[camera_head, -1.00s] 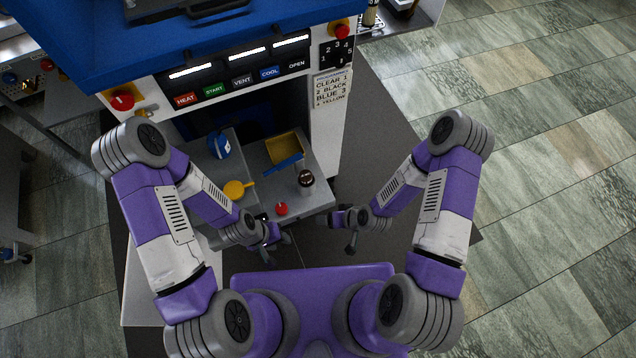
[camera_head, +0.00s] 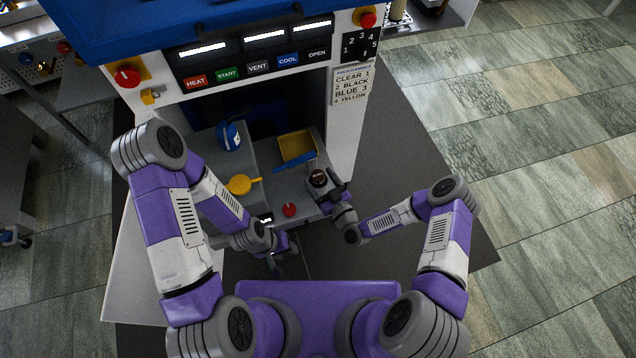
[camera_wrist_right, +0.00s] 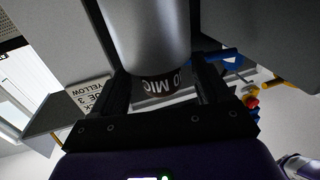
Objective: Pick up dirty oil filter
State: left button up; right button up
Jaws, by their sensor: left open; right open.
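The oil filter (camera_head: 319,177) shows as a dark round top at the right front of the grey shelf in the head view. In the right wrist view it is a grey cylinder (camera_wrist_right: 148,35) with a black band that reads partly "MIC". My right gripper (camera_head: 330,191) is at the filter. In the wrist view its open fingers (camera_wrist_right: 160,95) stand on either side of the cylinder; I cannot tell whether either touches it. My left gripper (camera_head: 283,252) is open and empty in front of the shelf.
The press (camera_head: 345,120) stands behind. The dark surface to the right is clear.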

jog(key=shift+x, duration=0.9)
jog(key=shift+c, duration=0.2)
jog(key=c, duration=1)
jog(key=shift+c, duration=0.2)
